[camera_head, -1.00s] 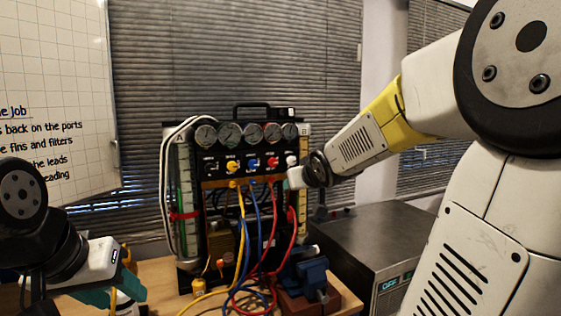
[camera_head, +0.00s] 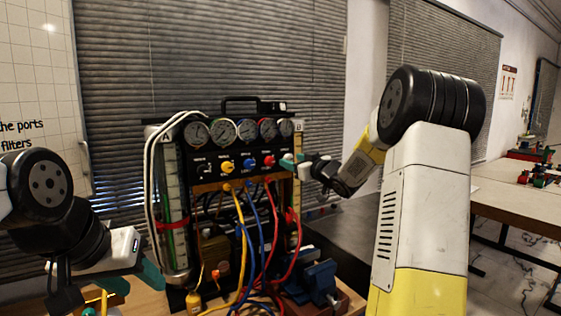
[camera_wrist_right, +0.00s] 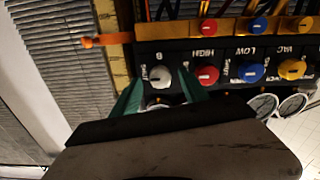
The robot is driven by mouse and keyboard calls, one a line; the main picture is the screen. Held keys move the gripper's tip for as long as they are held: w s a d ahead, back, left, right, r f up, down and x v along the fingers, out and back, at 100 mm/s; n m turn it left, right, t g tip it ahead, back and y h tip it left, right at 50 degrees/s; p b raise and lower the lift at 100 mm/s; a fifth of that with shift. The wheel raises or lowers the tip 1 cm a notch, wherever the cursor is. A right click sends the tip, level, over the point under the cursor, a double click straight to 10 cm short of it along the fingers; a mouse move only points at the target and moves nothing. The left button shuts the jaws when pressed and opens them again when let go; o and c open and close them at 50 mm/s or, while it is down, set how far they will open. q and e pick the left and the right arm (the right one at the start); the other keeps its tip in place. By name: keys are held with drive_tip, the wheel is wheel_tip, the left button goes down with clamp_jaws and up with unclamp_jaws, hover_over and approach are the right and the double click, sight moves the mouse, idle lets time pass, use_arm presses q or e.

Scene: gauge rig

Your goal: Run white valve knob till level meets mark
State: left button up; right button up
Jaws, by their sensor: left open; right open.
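The white valve knob (camera_wrist_right: 160,75) is on the black panel of the gauge rig (camera_head: 222,178), under the letter B. In the right wrist view my right gripper (camera_wrist_right: 157,98) is open, with one green finger on each side of the knob; contact is unclear. In the head view that gripper (camera_head: 293,166) is at the panel's right edge and largely covers the knob. My left gripper (camera_head: 138,280) is open and empty, lower left.
Red (camera_wrist_right: 207,75), blue (camera_wrist_right: 250,71) and yellow (camera_wrist_right: 291,69) knobs sit beside the white one. Several dial gauges (camera_head: 246,131) line the top. Coloured hoses (camera_head: 262,230) hang in front. A blue vise (camera_head: 320,275) stands below, at the right. Tube A (camera_head: 173,195) is at the left.

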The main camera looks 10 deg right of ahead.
drive_tip(key=shift+w+a, duration=0.3)
drive_tip(key=shift+w, duration=0.35)
clamp_jaws()
